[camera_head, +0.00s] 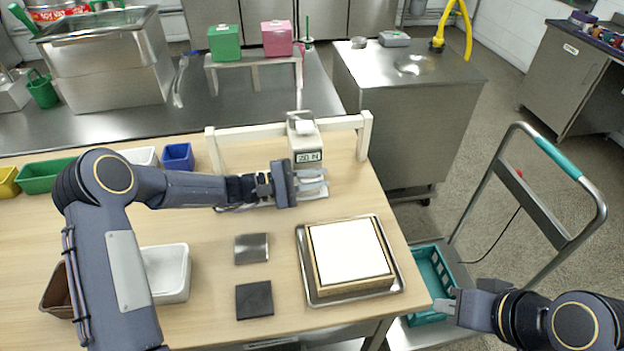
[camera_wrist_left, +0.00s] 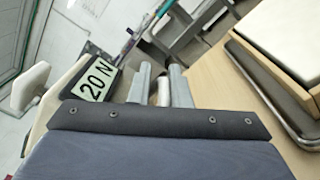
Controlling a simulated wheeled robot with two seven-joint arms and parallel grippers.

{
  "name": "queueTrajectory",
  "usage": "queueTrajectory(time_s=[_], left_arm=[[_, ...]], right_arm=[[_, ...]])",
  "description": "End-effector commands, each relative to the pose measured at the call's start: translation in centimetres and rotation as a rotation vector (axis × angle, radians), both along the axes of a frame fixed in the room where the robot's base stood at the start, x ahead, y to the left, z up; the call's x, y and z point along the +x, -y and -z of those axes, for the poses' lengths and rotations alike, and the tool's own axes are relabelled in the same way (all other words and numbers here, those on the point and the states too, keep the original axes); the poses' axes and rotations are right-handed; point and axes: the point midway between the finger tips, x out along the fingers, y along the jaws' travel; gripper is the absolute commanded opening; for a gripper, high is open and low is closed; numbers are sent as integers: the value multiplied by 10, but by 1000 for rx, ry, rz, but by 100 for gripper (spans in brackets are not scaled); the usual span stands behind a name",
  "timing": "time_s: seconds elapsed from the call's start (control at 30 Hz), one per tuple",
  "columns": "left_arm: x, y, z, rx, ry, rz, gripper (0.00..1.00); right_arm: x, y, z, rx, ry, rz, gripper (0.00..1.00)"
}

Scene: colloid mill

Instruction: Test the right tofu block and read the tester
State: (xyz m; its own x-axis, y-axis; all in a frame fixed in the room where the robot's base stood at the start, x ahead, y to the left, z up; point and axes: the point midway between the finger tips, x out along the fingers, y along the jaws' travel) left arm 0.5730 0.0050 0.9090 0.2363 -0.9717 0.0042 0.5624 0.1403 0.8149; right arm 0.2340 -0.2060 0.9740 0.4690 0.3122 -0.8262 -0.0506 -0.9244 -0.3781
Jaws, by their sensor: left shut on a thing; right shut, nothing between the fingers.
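The tester (camera_head: 305,135) stands on the table before a white rail. Its display (camera_head: 308,157) reads 20 N, also legible in the left wrist view (camera_wrist_left: 95,82). My left gripper (camera_head: 320,181) is at the tester's front, below the display, shut on a small pale thing (camera_wrist_left: 162,92). The fingers mostly hide it, and I cannot tell whether it is a tofu block or part of the tester. My right gripper (camera_head: 447,301) is shut and empty beyond the table's right edge.
A grey plate (camera_head: 251,248) and a black plate (camera_head: 254,299) lie left of the tray. A white bin (camera_head: 167,271) is partly behind my left arm. A trolley with a teal crate (camera_head: 430,277) stands beside the table, near my right gripper.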

Motion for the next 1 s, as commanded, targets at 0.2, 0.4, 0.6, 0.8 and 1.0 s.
queueTrajectory(time_s=[0.2, 0.4, 0.6, 0.8, 1.0], left_arm=[[-3, -1, 10, 12, -17, 2, 32], [-2, -1, 8, 9, -14, 0, 32], [-2, -1, 6, 7, -11, 1, 32], [-2, -2, 5, 5, -9, 0, 32], [-7, -28, 6, 5, -10, -3, 32]], right_arm=[[0, 0, 1, 0, 0, 0, 0], [0, 0, 1, 0, 0, 0, 0], [0, 0, 0, 0, 0, 0, 0], [0, 0, 1, 0, 0, 0, 0], [0, 0, 6, 0, 0, 0, 0]])
